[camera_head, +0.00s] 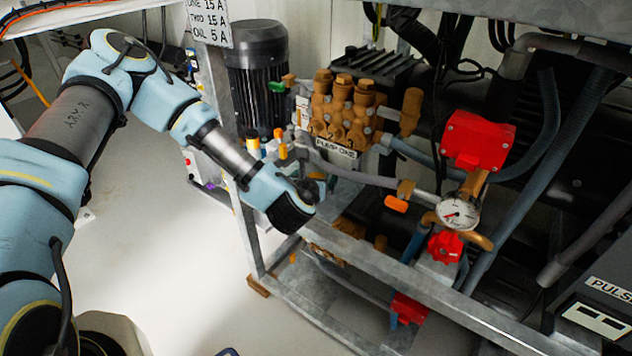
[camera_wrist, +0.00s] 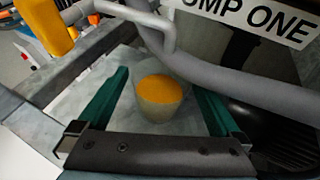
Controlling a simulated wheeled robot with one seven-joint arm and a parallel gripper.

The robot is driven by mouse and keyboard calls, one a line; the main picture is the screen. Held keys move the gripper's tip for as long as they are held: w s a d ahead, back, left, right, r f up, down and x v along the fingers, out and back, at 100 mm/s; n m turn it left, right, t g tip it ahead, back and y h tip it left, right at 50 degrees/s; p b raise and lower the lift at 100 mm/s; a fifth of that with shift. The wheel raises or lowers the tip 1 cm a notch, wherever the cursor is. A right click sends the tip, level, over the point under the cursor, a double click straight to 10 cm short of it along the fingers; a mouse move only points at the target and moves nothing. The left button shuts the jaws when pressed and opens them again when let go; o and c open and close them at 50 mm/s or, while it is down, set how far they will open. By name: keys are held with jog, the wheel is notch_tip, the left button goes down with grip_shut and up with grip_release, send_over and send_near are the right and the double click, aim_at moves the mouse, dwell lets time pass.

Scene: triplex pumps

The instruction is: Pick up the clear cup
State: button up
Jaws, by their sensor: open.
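The clear cup (camera_wrist: 158,109) shows in the wrist view as a small see-through vessel, with orange filling most of its round top. It stands on a grey metal surface (camera_wrist: 85,92) below the pump. My gripper (camera_wrist: 157,80) is open, with one dark green finger on each side of the cup. Gaps show between the cup and both fingers. In the head view my gripper (camera_head: 312,188) reaches in over the frame below the pump, and its fingers are mostly hidden by the wrist. I cannot make out the cup in the head view.
Grey pipes (camera_wrist: 225,72) cross just beyond the cup, under the "PUMP ONE" label (camera_head: 336,147). The brass pump (camera_head: 343,108), a gauge (camera_head: 458,213) and a red box (camera_head: 477,140) stand right of my gripper. A steel frame rail (camera_head: 400,270) runs in front.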

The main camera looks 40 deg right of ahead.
jog(key=shift+x, duration=1.35)
jog(key=shift+c, duration=0.4)
jog(key=c, duration=1.5)
jog(key=shift+r, duration=0.15)
